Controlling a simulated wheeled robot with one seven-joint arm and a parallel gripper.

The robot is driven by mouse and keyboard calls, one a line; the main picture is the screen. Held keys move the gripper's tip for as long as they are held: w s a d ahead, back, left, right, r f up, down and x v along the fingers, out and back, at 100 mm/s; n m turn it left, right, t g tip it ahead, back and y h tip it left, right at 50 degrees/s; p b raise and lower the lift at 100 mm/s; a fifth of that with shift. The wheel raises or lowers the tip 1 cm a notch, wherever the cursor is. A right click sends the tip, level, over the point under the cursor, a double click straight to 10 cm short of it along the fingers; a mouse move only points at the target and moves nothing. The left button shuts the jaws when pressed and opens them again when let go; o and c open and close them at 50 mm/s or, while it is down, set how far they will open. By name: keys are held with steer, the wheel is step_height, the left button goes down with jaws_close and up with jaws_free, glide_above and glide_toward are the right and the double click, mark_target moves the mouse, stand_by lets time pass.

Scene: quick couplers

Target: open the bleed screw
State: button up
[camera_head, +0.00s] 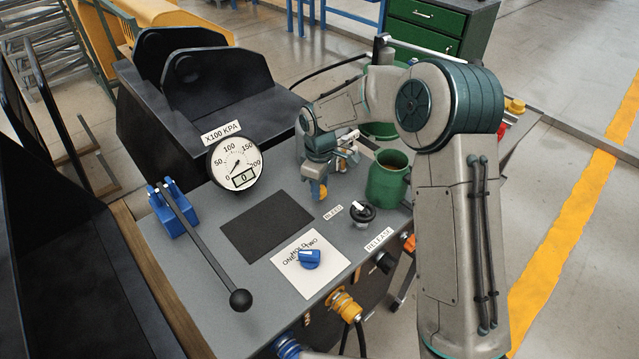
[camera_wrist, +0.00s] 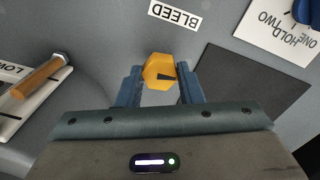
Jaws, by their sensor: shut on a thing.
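The BLEED label (camera_wrist: 173,14) also shows in the wrist view. The gauge (camera_head: 237,163) reads 0 on its small display, its needle near the low end.
A black knob (camera_head: 361,212) and a green can (camera_head: 388,178) stand right of my gripper. A blue selector (camera_head: 309,259) on a white plate and a long black lever (camera_head: 205,250) are nearer the front.

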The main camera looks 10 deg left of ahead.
steer(key=n+p, duration=0.1)
steer(key=n, duration=0.3)
steer(key=shift+w+r+n, duration=0.1)
steer(key=shift+r+n, duration=0.05)
steer(key=shift+n, duration=0.15)
steer(key=n+p, duration=0.1)
steer(key=n, duration=0.2)
steer(key=shift+n, duration=0.4)
steer(key=n+p, duration=0.2)
steer(key=n, duration=0.2)
steer(key=shift+n+p, duration=0.7)
steer(key=shift+n, duration=1.1)
steer(key=shift+a+n, duration=0.1)
steer(key=shift+n, duration=0.2)
steer(key=o, duration=1)
steer(key=shift+c, duration=0.2)
step_height(320, 180, up, 14)
steer(key=b, duration=0.1)
steer(key=shift+f, duration=0.2)
